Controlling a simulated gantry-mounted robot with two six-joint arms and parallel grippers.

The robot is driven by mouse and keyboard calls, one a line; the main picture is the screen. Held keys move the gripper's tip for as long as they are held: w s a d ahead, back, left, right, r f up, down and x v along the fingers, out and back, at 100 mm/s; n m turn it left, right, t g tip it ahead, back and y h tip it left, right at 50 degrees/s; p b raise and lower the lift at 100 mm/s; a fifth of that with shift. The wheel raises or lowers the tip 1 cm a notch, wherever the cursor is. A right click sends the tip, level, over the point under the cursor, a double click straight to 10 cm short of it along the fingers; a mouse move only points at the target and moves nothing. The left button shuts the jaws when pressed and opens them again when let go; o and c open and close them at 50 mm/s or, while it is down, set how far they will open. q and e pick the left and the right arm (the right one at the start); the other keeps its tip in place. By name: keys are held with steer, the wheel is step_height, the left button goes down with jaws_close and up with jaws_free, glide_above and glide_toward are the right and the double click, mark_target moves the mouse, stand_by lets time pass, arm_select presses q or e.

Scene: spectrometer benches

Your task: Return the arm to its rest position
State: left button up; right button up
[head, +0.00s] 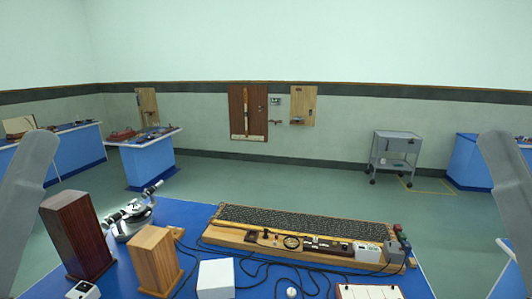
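Grey links of my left arm show at the left edge of the head view, and grey links of my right arm show at the right edge. Both arms run out of the picture at the bottom or side. Neither gripper is in view, so what they hold or how they stand is hidden. Both arm links are apart from the things on the blue bench (198,212).
The bench holds a dark wooden box (77,236), a lighter wooden box (156,260), a spectrometer (130,217), a white box (215,279) and a long wooden board (235,236) with cables. A grey trolley (396,151) stands behind. Open floor lies beyond the bench.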

arm_select(q)
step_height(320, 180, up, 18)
steer(key=p, duration=1.4)
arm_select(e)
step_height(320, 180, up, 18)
arm_select(q)
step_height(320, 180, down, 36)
steer(key=b, duration=3.5)
steer(key=shift+b, duration=0.35)
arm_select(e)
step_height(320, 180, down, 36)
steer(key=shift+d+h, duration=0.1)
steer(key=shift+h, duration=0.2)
